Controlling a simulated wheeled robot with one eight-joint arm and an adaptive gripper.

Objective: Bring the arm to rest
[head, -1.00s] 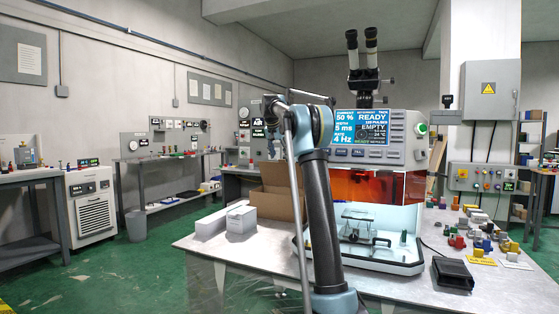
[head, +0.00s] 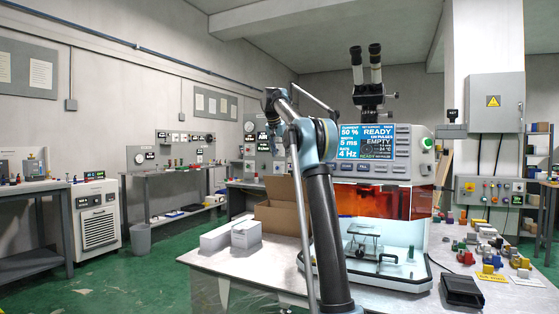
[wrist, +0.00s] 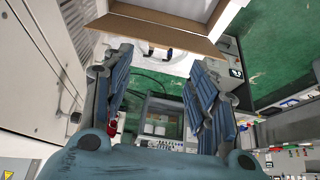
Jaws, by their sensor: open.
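My arm (head: 325,220) stands upright in the middle of the head view, a dark tube rising to a blue joint (head: 318,140), with its far part bent up and to the left. In the wrist view my gripper (wrist: 162,62) is open, with its two blue fingers apart and nothing held between them. It hangs in the air; the floor and equipment show beyond the fingers.
A machine with a lit screen (head: 365,142) and microscope (head: 368,80) stands on the table (head: 215,262) behind my arm. An open cardboard box (head: 280,215) and white boxes (head: 231,235) are left of it. Small coloured parts lie at right.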

